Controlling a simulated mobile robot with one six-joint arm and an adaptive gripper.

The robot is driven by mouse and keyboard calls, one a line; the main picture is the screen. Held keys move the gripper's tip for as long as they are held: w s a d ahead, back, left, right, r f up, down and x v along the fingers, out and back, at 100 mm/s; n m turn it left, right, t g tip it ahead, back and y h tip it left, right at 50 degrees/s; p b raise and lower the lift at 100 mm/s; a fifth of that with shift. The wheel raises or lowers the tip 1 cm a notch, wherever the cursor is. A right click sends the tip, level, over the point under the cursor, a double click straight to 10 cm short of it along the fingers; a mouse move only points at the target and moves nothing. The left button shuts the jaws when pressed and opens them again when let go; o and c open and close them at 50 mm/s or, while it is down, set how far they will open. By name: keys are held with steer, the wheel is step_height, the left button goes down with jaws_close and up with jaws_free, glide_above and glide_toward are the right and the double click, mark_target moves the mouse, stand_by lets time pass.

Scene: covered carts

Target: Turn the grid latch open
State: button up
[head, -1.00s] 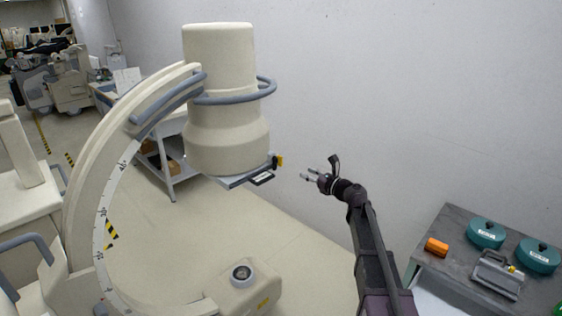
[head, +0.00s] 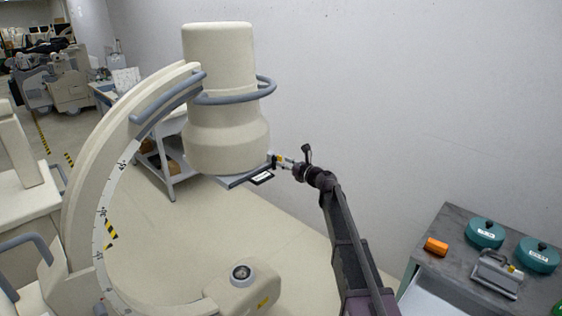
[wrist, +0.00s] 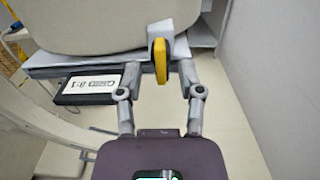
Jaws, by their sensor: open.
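The grid latch is a small yellow tab (wrist: 161,62) on a grey mount at the edge of the tray under the cream detector head. In the wrist view it lies between the two fingertips of my gripper (wrist: 159,68), nearer the right one. The gripper is open, and a gap shows on each side of the tab. In the head view my gripper (head: 288,161) is at the tray's right end, and the yellow latch (head: 278,158) is partly covered by it. A black grid plate with a white label (wrist: 92,84) sticks out left of the latch.
The cream C-arm (head: 85,190) curves down at left, with a grey handrail (head: 268,88) around its detector head. At right a grey table (head: 450,217) holds teal round items, an orange block (head: 436,246) and a metal-handled item. A plain wall stands behind.

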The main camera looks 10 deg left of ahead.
steer(key=shift+x, duration=1.45)
